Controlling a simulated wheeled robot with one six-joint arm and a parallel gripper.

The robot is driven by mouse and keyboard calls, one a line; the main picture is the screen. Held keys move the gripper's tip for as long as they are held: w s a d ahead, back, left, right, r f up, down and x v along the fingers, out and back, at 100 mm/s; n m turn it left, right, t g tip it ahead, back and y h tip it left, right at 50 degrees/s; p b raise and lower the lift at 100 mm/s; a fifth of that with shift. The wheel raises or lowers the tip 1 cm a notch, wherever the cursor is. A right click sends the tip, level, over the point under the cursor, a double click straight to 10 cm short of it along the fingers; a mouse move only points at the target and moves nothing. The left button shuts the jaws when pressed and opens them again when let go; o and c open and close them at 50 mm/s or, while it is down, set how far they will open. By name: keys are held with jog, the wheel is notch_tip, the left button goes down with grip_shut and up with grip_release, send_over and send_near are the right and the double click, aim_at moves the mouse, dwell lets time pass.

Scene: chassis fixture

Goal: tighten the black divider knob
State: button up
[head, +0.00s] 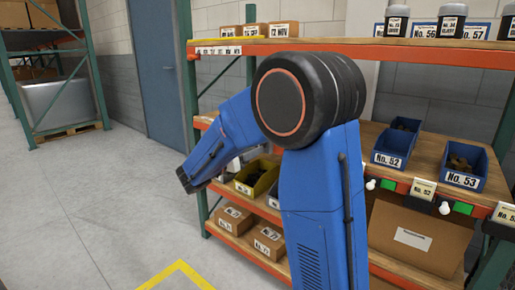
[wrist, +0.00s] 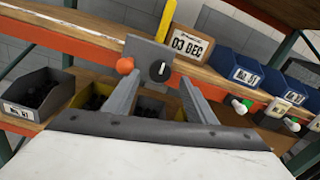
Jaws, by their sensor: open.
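The black divider knob (wrist: 159,71) is round with a pale line on its face. It sits on a grey plate (wrist: 138,47) at the shelf's front edge in the wrist view. An orange ball-shaped knob (wrist: 124,66) is to its left on the same plate. My gripper (wrist: 159,84) is open, with one finger on each side below the black knob. Nothing shows between the fingers, and I cannot tell how far the tips are from the knob. In the head view my blue arm hides the knob and the gripper.
A yellow upright strip (wrist: 168,22) and a box marked 03 DEC (wrist: 188,42) stand behind the plate. Blue bins (wrist: 248,72) are to the right, a dark bin (wrist: 38,94) to the left. White knobs (head: 444,208) stick out from the shelf edge. The floor at left (head: 75,215) is clear.

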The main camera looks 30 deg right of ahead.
jog(key=shift+x, duration=2.5)
jog(key=c, duration=1)
jog(key=shift+c, duration=0.2)
jog(key=shift+m, duration=8.9)
jog(key=shift+f, duration=0.1)
